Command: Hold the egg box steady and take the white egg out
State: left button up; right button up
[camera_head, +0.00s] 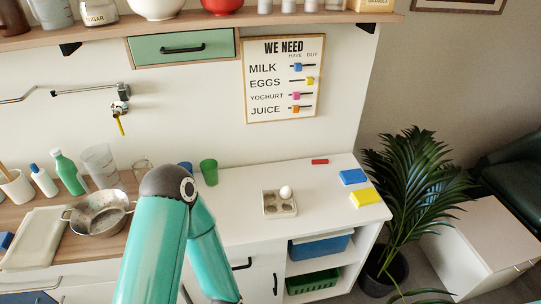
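The egg box (269,211) is a small, pale tray with several round hollows, standing on the white worktop right of the middle. The white egg (286,192) sits at the box's back right corner. The other hollows look empty. One of my teal arms rises from the bottom and bends down again left of the box, in front of the cabinet. Its gripper is not visible, and neither is my other gripper. No gripper touches the box or the egg in this view.
A green cup (209,172) stands left of the box. A blue block (353,177), a yellow block (365,198) and a small red piece (320,162) lie to its right. A metal colander (100,213) is at the left. The worktop around the box is clear.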

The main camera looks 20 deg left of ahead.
aim_at(286, 192)
jog(key=i, duration=0.85)
jog(key=u, duration=0.05)
